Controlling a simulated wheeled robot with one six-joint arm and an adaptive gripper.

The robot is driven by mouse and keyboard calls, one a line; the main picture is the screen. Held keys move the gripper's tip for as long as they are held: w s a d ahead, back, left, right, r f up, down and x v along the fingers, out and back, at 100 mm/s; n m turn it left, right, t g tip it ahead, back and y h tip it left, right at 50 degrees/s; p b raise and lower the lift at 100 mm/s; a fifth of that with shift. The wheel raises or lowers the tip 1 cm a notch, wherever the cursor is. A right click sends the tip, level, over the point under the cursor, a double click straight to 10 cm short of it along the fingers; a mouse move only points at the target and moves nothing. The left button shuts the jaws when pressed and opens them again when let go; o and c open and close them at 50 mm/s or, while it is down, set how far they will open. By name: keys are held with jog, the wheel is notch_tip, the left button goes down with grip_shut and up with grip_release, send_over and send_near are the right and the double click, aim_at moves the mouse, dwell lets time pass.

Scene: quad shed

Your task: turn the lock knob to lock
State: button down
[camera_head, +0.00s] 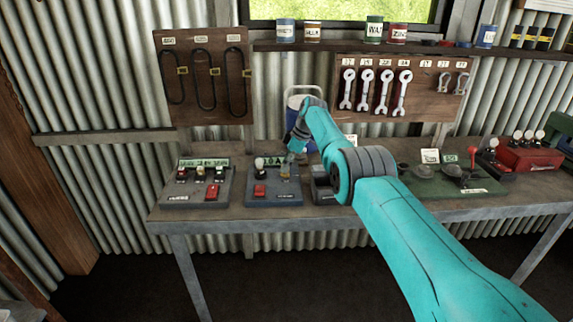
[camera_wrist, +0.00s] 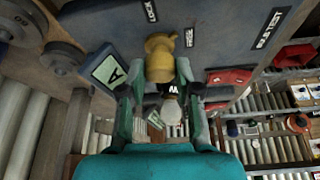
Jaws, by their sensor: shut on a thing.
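The brass-yellow lock knob (camera_wrist: 160,55) stands on a dark blue-grey panel in the wrist view. The panel carries a "LOCK" label (camera_wrist: 150,11) and a second small label (camera_wrist: 189,37) on the other side of the knob. My gripper (camera_wrist: 161,76) has one finger on each side of the knob and is shut on it. In the head view my gripper (camera_head: 291,155) reaches down onto the knob (camera_head: 285,172) at the right part of the blue-grey unit (camera_head: 275,200). Which label the knob points to is unclear.
A white bulb (camera_head: 259,164) and a red switch (camera_head: 260,190) sit close left of the knob. A grey switch unit (camera_head: 196,188) stands further left on the bench. The bench front edge is clear.

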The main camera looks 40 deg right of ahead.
dwell(0.7)
jog(key=c, duration=0.8)
grip_release()
notch_tip(320, 180, up, 10)
